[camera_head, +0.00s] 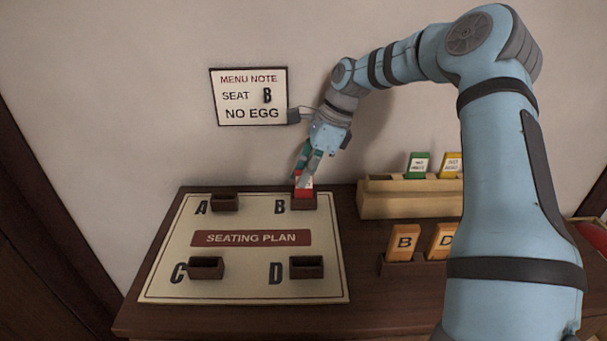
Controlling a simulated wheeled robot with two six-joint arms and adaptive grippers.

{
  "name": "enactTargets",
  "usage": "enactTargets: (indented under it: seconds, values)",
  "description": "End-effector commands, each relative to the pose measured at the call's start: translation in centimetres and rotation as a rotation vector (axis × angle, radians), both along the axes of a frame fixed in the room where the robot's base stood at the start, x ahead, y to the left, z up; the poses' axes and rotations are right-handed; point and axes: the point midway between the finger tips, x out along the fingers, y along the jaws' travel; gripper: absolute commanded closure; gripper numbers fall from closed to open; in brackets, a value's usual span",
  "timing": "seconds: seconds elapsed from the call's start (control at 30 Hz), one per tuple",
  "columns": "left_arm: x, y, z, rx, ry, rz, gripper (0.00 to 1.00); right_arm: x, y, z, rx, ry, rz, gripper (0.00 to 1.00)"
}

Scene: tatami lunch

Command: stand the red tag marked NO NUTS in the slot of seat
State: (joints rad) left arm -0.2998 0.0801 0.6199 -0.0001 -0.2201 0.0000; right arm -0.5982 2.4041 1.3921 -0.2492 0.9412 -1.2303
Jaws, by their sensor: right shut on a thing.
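My right gripper (309,163) is shut on a red tag (304,188) with a white label. The tag is upright at the slot block of seat B (303,202), its lower end at or in the slot. The writing on the tag is too small and covered to read. The seating plan board (250,210) also carries slot blocks at seat A (225,203), seat C (206,268) and seat D (306,267), all without tags. My left gripper does not show.
A menu note (249,97) on the wall reads SEAT B, NO EGG. A wooden rack (400,205) holds a green tag (417,166) and a yellow tag (450,165). Orange tags B (403,243) and D (440,241) stand in a dark holder before it. My right arm hides the right side.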

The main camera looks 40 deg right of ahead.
Motion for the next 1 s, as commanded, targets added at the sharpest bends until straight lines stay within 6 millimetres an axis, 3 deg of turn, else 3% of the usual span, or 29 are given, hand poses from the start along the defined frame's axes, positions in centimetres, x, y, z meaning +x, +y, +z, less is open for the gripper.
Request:
enactTargets:
  seconds: [0.4,0.43,0.53,0.77,0.93,1.0]
  values:
    - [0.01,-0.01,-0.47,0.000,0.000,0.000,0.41,0.02,-0.01,-0.22,0.000,0.000,0.000,1.00]
    - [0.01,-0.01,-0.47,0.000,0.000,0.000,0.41,0.02,-0.01,-0.22,0.000,0.000,0.000,0.86]
    - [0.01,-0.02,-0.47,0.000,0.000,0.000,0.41,0.02,-0.01,-0.22,0.000,0.000,0.000,0.70]
    - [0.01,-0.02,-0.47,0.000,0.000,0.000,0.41,0.02,0.00,-0.23,0.000,0.000,0.000,0.67]
    - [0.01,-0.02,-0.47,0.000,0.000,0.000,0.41,0.01,-0.01,-0.24,0.000,0.000,0.000,0.42]
    - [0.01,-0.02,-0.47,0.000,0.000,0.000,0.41,0.01,-0.01,-0.24,0.000,0.000,0.000,0.41]
